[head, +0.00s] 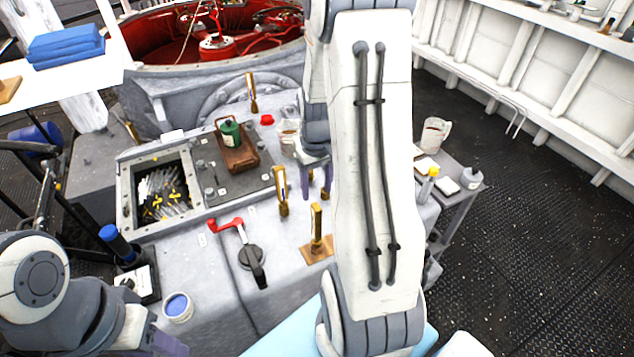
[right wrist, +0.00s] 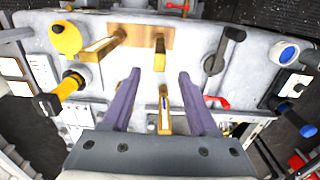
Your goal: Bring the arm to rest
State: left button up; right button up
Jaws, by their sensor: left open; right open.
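My right arm (head: 375,150) stretches up the middle of the head view, over the grey console. My right gripper (head: 316,182) hangs above the console, partly behind the arm. In the right wrist view its purple fingers (right wrist: 159,76) stand apart. A brass handle (right wrist: 164,115) shows between them, lower in the picture; whether they touch it I cannot tell. My left arm (head: 45,285) is folded at the lower left of the head view. My left gripper (head: 168,343) shows only in part at the bottom edge, with a bit of purple finger.
The console (head: 205,315) carries several upright brass handles, a red-handled lever (head: 228,224), a green canister (head: 231,134) on a brown block and an open box (head: 127,200) of metal pieces. A side table (head: 466,203) with bottles stands right. Dark deck floor (head: 540,260) is clear at right.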

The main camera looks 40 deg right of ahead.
jog(key=shift+r, duration=1.05)
jog(key=s+a+r+n, duration=0.1)
jog(key=a+r+n, duration=0.15)
jog(key=a, duration=0.75)
jog(key=s+a+r+n, duration=0.2)
jog(key=a+r, duration=0.1)
jog(key=a, duration=0.7)
jog(key=s+a+r+n, duration=0.1)
jog(key=s+a+n, duration=0.1)
jog(key=s+a, duration=0.3)
jog(key=s+a+r+n+y, duration=0.1)
jog(key=s+a+n, duration=0.2)
jog(key=s+a, duration=0.2)
jog(key=s, duration=0.2)
jog(key=shift+s+a+r, duration=0.3)
jog(key=shift+a, duration=0.1)
jog(key=shift+s, duration=0.15)
jog(key=shift+c, duration=0.3)
